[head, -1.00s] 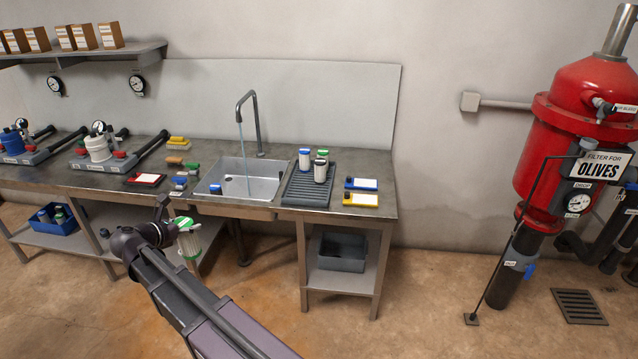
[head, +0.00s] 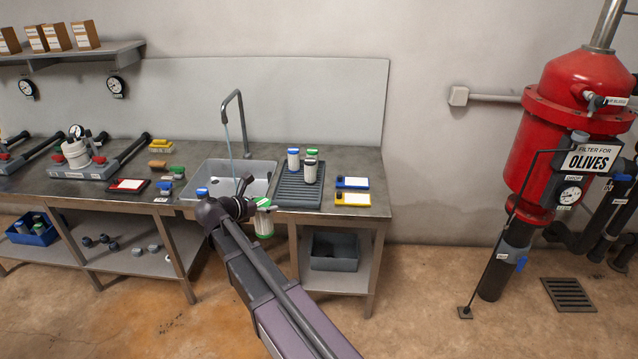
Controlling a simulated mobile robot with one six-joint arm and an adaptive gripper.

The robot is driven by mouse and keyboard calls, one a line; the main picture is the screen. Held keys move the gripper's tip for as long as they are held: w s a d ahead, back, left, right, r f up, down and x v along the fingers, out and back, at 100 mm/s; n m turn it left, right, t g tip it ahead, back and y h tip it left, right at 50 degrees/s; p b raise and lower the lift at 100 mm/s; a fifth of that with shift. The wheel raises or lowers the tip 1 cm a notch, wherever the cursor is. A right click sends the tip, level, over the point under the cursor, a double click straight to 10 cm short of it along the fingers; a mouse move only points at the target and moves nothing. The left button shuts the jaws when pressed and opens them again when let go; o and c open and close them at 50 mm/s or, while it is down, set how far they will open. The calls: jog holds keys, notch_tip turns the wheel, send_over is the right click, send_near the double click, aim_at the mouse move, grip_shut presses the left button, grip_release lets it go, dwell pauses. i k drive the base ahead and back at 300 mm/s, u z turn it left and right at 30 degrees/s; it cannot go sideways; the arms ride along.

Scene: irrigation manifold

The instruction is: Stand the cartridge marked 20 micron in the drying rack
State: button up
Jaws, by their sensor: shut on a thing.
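My gripper (head: 257,204) is shut on a pale cartridge with a green cap (head: 264,222) and holds it upright in front of the bench edge, below the sink. Its marking is too small to read. The drying rack (head: 292,198) is a dark ridged tray on the bench, to the right of the sink. Three cartridges stand toward its back and middle: one blue-capped (head: 293,160), one green-capped (head: 313,156) and one dark-capped (head: 310,174). The front part of the rack is bare. My wrist hides part of the sink's front edge.
The tap (head: 238,115) runs into the sink (head: 257,184), where a blue-capped item (head: 202,193) shows. Blue (head: 352,182) and yellow (head: 352,199) label holders lie right of the rack. A red-framed card (head: 128,185) lies left of the sink. A grey bin (head: 335,251) sits below.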

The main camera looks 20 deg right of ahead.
aim_at(287, 197)
jog(key=z, duration=0.2)
jog(key=i, duration=1)
jog(key=z, duration=0.05)
